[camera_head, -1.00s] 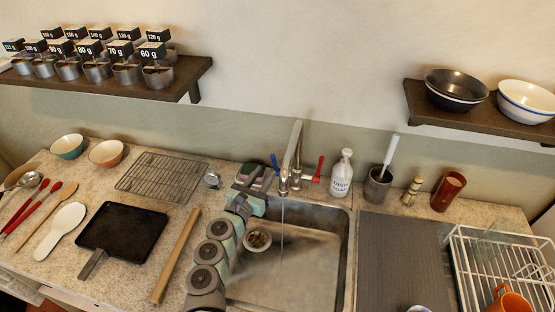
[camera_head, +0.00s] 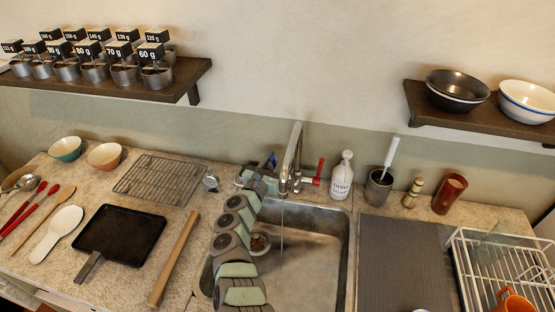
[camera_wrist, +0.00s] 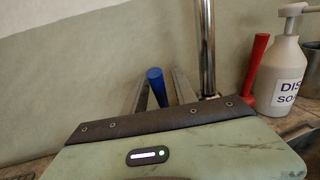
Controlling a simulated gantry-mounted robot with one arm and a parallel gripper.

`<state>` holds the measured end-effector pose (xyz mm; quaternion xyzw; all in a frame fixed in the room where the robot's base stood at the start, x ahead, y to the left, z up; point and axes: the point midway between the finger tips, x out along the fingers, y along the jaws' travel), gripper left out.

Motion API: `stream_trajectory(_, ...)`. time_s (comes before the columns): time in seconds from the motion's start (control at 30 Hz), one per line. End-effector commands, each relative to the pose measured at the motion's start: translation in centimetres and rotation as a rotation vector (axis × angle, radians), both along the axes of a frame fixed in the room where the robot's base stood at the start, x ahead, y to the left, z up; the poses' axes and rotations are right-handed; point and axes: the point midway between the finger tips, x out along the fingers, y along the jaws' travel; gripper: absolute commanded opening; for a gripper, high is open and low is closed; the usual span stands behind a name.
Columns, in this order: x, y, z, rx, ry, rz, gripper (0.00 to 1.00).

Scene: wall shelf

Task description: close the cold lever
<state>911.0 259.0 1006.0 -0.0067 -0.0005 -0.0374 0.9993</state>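The cold lever, with a blue handle (camera_wrist: 157,86), stands on the left side of the faucet (camera_head: 290,160). In the head view a small part of the blue lever (camera_head: 273,158) shows beside my gripper (camera_head: 266,165). In the wrist view my gripper (camera_wrist: 158,80) is open, with one finger on each side of the blue handle and gaps visible. Whether a finger touches the lever cannot be told. The red lever (camera_head: 319,171) stands upright on the right of the faucet. A thin stream of water (camera_head: 282,225) runs from the spout into the sink.
The sink (camera_head: 310,265) lies below, with a drain strainer in it. A dish soap bottle (camera_head: 342,175) stands right of the red lever. A wire rack (camera_head: 160,180) and a rolling pin (camera_head: 175,258) lie to the left. The wall is close behind the faucet.

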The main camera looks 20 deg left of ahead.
Motion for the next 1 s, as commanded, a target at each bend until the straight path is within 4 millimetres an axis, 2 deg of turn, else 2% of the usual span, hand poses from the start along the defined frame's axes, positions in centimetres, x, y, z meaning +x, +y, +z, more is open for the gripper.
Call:
stream_trajectory(0.5,0.78,-0.19,0.03,0.001,0.001,-0.003,0.33)
stream_trajectory(0.9,0.77,-0.19,0.02,0.001,0.001,-0.003,0.01)
stream_trajectory(1.0,0.77,-0.2,0.02,0.001,0.001,-0.003,0.0)
